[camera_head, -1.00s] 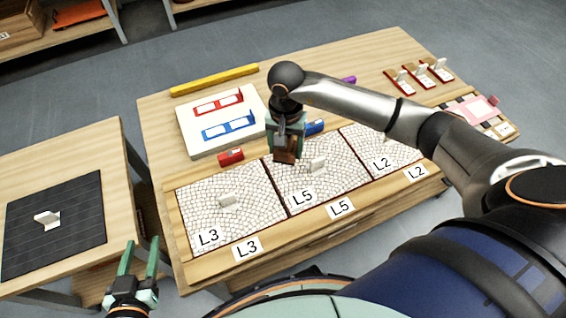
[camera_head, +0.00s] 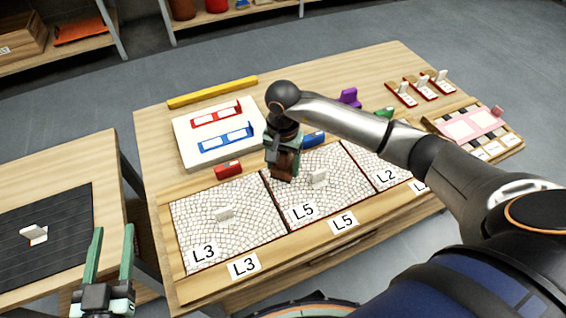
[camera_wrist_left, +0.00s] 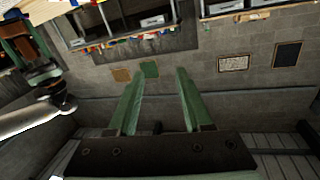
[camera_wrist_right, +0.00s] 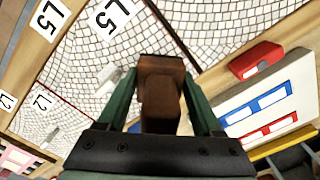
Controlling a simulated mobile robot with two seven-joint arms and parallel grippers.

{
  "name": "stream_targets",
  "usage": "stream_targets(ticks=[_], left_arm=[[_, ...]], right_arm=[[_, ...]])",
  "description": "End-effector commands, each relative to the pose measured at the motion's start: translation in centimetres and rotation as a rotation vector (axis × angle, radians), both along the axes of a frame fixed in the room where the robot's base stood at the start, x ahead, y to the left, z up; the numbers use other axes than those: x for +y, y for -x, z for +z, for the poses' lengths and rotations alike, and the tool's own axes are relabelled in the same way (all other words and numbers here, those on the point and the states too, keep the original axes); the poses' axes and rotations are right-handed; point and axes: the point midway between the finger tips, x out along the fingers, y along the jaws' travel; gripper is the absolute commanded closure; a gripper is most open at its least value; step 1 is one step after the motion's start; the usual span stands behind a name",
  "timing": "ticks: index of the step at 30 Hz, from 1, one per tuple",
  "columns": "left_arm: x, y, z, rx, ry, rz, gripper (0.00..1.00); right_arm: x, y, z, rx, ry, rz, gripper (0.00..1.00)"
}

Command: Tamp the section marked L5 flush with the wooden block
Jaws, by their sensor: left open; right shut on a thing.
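The L5 section (camera_head: 335,197) is the middle of three white mosaic panels on the wooden workbench, with a small pale upright handle (camera_head: 318,179) on it. My right gripper (camera_head: 284,158) is shut on the brown wooden block (camera_head: 285,166), which is over the far left corner of L5. In the right wrist view the block (camera_wrist_right: 160,95) sits between the fingers, near the dark seam between two panels. I cannot tell whether the block touches the panel. My left gripper (camera_head: 112,262) is open and empty at the lower left; its fingers also show in the left wrist view (camera_wrist_left: 157,105).
Panel L3 (camera_head: 220,240) is left of L5, panel L2 (camera_head: 375,160) right. Behind stand a red block (camera_head: 228,170), a blue block (camera_head: 313,139) and a white tray (camera_head: 190,153). A yellow bar (camera_head: 212,92) lies at the back. A black mat (camera_head: 60,225) is on the side table.

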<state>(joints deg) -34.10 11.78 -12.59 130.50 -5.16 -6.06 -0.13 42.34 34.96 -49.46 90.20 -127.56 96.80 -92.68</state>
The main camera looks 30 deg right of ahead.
Motion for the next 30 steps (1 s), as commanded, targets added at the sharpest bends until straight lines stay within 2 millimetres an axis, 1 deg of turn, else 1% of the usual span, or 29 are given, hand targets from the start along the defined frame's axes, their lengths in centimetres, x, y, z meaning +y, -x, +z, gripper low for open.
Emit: stream_targets(ticks=[14,23,30], left_arm=[[-0.3,0.2,5.7,-0.238,0.001,-0.03,0.5],[-0.6,1.0,9.2,-0.389,0.001,-0.052,0.5],[-0.9,2.1,11.9,-0.51,0.001,-0.074,0.5]], right_arm=[[0.0,0.0,-1.6,-0.001,-0.001,0.0,0.88],[0.0,0.0,-2.6,-0.001,-0.001,0.001,0.88],[0.0,0.0,-3.3,-0.001,-0.001,0.001,0.88]])
